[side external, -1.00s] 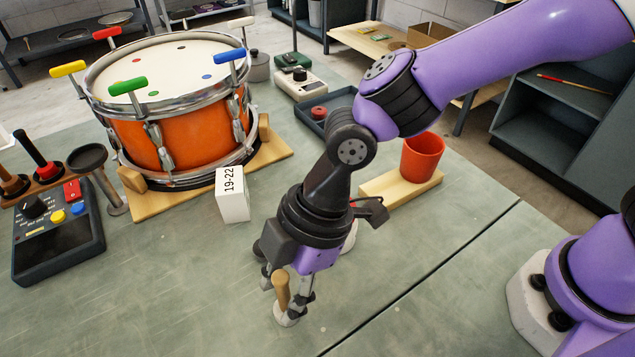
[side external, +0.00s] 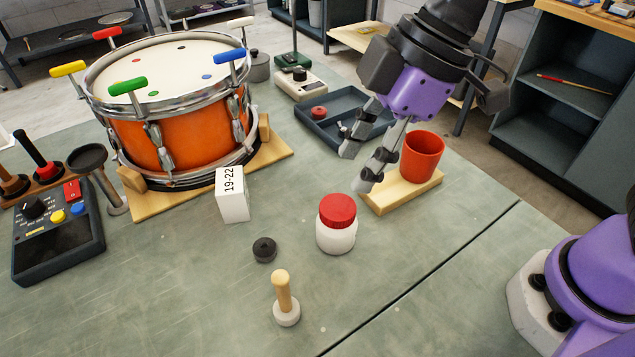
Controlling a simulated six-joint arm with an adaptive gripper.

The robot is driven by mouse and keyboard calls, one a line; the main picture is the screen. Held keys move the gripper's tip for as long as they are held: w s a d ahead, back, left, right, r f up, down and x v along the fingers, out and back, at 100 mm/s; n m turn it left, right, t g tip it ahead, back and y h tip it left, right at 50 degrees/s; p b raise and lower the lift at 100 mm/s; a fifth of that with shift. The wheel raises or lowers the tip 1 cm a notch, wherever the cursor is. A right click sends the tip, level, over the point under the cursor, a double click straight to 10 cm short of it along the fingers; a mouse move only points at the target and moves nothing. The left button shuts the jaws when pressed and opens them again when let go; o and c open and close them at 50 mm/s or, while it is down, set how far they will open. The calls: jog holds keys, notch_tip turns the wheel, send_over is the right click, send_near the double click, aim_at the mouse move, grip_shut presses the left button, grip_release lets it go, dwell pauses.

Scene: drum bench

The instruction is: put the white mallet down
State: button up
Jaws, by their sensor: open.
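The white mallet (side external: 286,311) stands upright on the green bench top (side external: 190,310), its white head down and its wooden handle up. Nothing holds it. My gripper (side external: 357,168) is open and empty. It is raised at the upper right of the mallet, well apart from it, in front of the dark tray and left of the red cup.
A red-lidded white jar (side external: 337,228) and a black knob-like piece (side external: 264,249) stand behind the mallet. The red cup (side external: 422,158) rests on a wooden block. The orange drum (side external: 180,138), a white 19-22 block (side external: 232,196) and a dark control box (side external: 60,240) are leftward. The front bench is clear.

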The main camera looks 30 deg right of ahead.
jog(key=s+d+m+t+h, duration=0.3)
jog(key=d+m, duration=1)
jog(key=d, duration=0.5)
jog(key=shift+s+d+f+t+h, duration=0.2)
jog(key=shift+d+t+h, duration=0.1)
jog(key=shift+h, duration=0.3)
